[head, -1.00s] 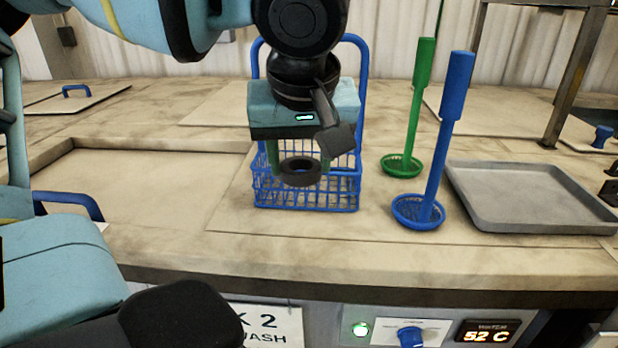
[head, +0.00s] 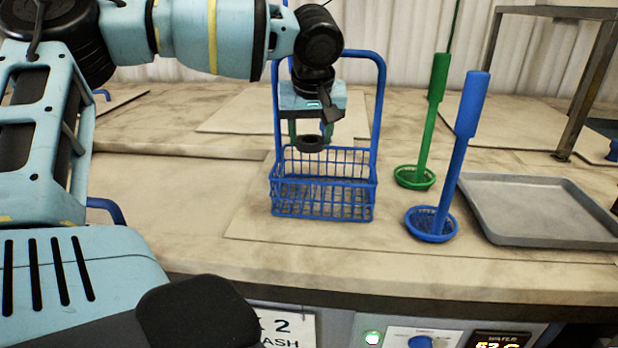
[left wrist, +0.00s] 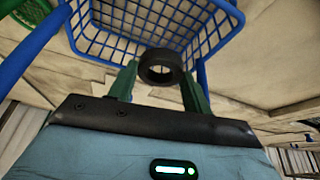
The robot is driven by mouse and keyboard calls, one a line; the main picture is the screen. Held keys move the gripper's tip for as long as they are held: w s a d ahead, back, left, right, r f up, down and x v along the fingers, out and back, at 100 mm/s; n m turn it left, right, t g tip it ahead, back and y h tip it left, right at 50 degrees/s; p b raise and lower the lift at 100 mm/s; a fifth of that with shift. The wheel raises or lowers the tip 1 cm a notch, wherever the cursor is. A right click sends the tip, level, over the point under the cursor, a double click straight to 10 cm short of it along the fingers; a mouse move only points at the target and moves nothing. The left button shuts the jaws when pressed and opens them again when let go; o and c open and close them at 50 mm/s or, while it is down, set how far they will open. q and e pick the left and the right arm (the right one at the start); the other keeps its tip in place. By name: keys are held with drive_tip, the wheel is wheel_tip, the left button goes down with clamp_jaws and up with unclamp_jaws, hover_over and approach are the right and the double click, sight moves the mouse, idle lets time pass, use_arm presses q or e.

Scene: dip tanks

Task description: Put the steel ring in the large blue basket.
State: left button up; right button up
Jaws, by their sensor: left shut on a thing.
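The steel ring (head: 311,148), dark grey and round, is held between the green fingers of my left gripper (head: 310,138). It also shows in the left wrist view (left wrist: 160,55), pinched between the fingertips. The large blue basket (head: 322,197) is an open wire basket with a tall loop handle, upright on the counter. In the head view the ring appears near the basket's rear rim, between the handle's uprights; how far above or behind it is I cannot tell. In the left wrist view the basket's mesh (left wrist: 105,48) lies beyond the ring. My right gripper is not in view.
A green strainer (head: 415,178) and a blue strainer (head: 432,223) with upright handles stand right of the basket. A grey tray (head: 545,235) lies further right. A tank lid with a blue handle (head: 105,208) is at left. The counter before the basket is clear.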

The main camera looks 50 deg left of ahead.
sight(313, 138)
use_arm(q)
drive_tip(key=shift+f, duration=5.1)
drive_tip(key=shift+f, duration=0.15)
drive_tip(key=o, duration=1)
drive_tip(key=shift+r, duration=0.3)
drive_tip(key=v, duration=1.1)
drive_tip(key=shift+s+d+r, duration=0.15)
drive_tip(key=shift+r, duration=0.2)
